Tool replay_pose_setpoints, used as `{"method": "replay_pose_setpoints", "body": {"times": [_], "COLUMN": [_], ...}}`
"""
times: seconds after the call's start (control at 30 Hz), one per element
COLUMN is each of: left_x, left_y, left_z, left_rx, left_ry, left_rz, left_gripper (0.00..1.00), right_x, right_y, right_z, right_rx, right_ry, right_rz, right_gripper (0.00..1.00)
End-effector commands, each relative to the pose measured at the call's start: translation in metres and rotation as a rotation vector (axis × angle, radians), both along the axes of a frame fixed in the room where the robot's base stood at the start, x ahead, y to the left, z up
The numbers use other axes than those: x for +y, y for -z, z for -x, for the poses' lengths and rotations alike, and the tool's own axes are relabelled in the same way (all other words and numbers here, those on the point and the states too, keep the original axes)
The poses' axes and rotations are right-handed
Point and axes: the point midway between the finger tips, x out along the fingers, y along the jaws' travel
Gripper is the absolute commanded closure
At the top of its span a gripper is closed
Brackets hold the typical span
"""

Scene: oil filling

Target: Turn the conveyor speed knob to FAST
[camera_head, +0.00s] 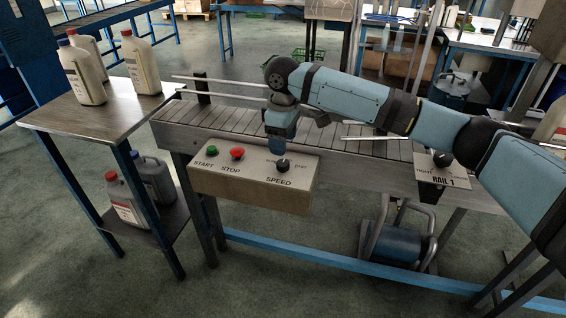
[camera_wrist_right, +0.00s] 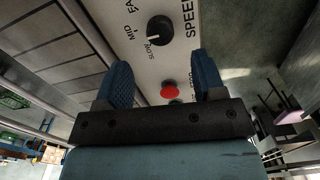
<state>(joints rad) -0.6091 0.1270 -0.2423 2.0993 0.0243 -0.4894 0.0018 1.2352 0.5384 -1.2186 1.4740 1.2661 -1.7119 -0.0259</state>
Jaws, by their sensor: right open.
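The black speed knob (camera_head: 282,166) sits on the sloped face of the control box (camera_head: 235,180), above the word SPEED. In the right wrist view the knob (camera_wrist_right: 160,30) shows a pale pointer line on the side nearest the SLOW label. The MID label and part of the FAST label also show there. My right gripper (camera_head: 279,148) is just above the knob in the head view. In the wrist view its two blue fingers (camera_wrist_right: 163,70) are apart and empty, with the knob beyond their tips. My left gripper is not in view.
A red stop button (camera_head: 237,153) and a green start button (camera_head: 212,150) are left of the knob. The conveyor (camera_head: 225,118) runs behind the box. A RAIL 1 knob (camera_head: 442,158) is at the right. Bottles (camera_head: 83,75) stand on a side table at the left.

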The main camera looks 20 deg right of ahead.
Motion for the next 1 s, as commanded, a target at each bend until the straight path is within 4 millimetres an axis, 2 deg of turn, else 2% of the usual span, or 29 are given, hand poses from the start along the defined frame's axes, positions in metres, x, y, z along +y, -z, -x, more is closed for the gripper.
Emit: {"method": "replay_pose_setpoints", "body": {"times": [0.1,0.3,0.5,0.77,1.0], "left_x": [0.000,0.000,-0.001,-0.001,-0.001], "left_y": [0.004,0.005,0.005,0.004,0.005], "left_z": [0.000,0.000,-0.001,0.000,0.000], "left_rx": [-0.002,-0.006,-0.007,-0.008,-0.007], "left_ry": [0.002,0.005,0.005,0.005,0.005], "left_rz": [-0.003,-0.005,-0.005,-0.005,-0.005], "left_gripper": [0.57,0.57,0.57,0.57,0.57], "right_x": [0.000,0.000,0.000,0.000,0.000], "right_y": [0.027,0.057,0.069,0.070,0.070], "right_z": [0.000,0.000,0.000,0.000,0.000], "right_rx": [0.001,0.000,-0.001,-0.002,-0.001], "right_ry": [0.000,0.000,-0.001,-0.001,-0.001], "right_rz": [0.002,0.000,0.000,-0.001,0.000], "right_gripper": [0.37,0.37,0.37,0.37,0.86]}}
